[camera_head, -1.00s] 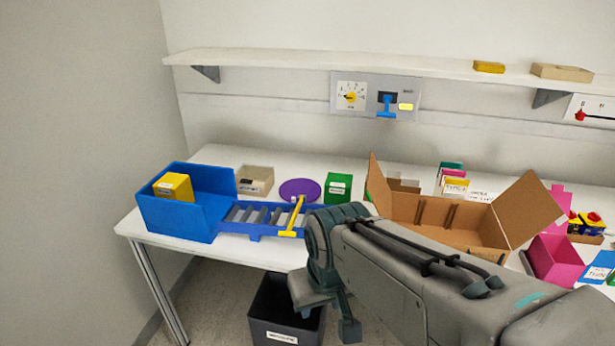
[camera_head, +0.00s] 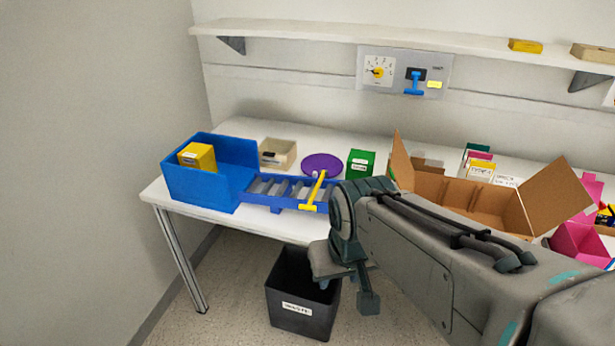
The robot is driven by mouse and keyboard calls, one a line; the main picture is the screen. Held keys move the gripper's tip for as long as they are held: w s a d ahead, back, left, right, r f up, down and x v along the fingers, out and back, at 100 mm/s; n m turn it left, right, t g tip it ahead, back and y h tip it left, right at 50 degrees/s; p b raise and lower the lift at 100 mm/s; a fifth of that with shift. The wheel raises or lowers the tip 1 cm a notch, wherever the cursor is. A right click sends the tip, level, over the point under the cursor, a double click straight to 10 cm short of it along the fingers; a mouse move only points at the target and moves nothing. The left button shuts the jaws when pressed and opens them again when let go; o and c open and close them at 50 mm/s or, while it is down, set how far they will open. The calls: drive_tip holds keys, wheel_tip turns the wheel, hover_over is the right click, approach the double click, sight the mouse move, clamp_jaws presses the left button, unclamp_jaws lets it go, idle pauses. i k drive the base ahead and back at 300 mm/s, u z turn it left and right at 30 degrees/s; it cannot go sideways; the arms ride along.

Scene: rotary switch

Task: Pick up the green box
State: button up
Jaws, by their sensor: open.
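The green box (camera_head: 361,163) stands upright on the white table, with a white label on its front. It is just right of the purple disc (camera_head: 322,164) and left of the cardboard box. My gripper (camera_head: 344,286) hangs at the end of my arm in front of the table's front edge, below and nearer than the green box. It is open and apart from the green box; nothing shows between its fingers. My arm covers part of the table in front of the green box.
A blue bin (camera_head: 200,182) with a yellow box (camera_head: 197,157) stands left, beside a blue roller rack (camera_head: 283,190) with a yellow T-handle. An open cardboard box (camera_head: 452,190) is right. A black waste bin (camera_head: 300,300) stands below. A shelf (camera_head: 400,38) and switch panel (camera_head: 404,72) are behind.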

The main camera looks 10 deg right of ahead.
sight(360, 163)
drive_tip(key=z, duration=0.55)
drive_tip(key=k, duration=0.65)
drive_tip(key=i, duration=0.55)
drive_tip(key=u, duration=0.9)
drive_tip(key=i, duration=0.65)
drive_tip(key=z, duration=0.7)
drive_tip(key=i, duration=0.7)
drive_tip(key=z, duration=0.7)
